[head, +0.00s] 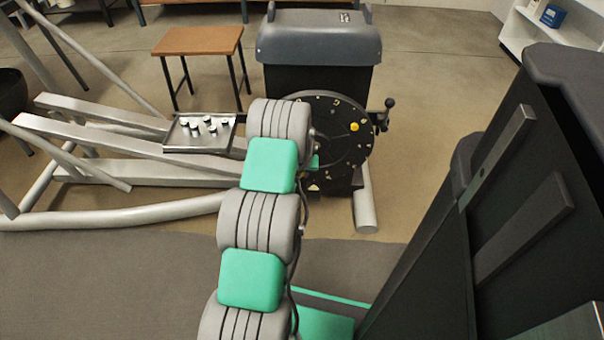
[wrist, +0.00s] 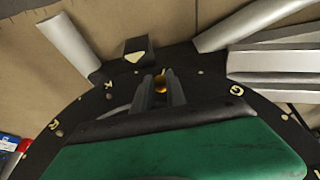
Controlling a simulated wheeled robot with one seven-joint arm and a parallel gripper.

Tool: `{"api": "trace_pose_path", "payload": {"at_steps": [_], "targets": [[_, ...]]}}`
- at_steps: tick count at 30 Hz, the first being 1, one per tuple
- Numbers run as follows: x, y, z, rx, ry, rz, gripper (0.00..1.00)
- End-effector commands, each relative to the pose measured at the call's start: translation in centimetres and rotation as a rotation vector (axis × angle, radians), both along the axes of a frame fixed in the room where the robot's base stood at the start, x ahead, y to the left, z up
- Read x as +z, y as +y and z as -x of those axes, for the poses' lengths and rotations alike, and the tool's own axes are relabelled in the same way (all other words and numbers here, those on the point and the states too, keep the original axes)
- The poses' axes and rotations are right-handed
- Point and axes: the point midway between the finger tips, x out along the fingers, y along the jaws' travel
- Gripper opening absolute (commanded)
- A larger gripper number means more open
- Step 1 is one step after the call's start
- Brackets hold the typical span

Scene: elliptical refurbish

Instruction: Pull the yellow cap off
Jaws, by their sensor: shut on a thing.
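A black round disc (head: 335,145) with yellow marks stands upright on the machine; it also shows in the wrist view (wrist: 205,84). In the wrist view my gripper (wrist: 161,80) is at the disc, with its two fingers shut on a small golden-yellow piece, the yellow cap (wrist: 160,84). The fingers hide most of this cap. In the head view a round yellow piece (head: 355,127) shows on the upper right of the disc, apart from my arm. My arm hides the disc's left part and my fingertips there.
A tray (head: 183,147) with several small parts lies on the silver frame left of my arm. A crank handle (head: 388,104) sticks out right of the disc. A dark tall column (head: 540,150) stands at the right. A wooden stool (head: 198,41) is behind.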

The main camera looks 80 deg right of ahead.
Motion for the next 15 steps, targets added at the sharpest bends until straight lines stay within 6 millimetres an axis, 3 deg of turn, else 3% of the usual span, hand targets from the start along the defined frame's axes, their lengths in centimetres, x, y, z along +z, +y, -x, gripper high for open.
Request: {"api": "trace_pose_path", "payload": {"at_steps": [15], "targets": [[0.2, 3.8, 0.9, -0.001, 0.001, -0.006, 0.0]]}}
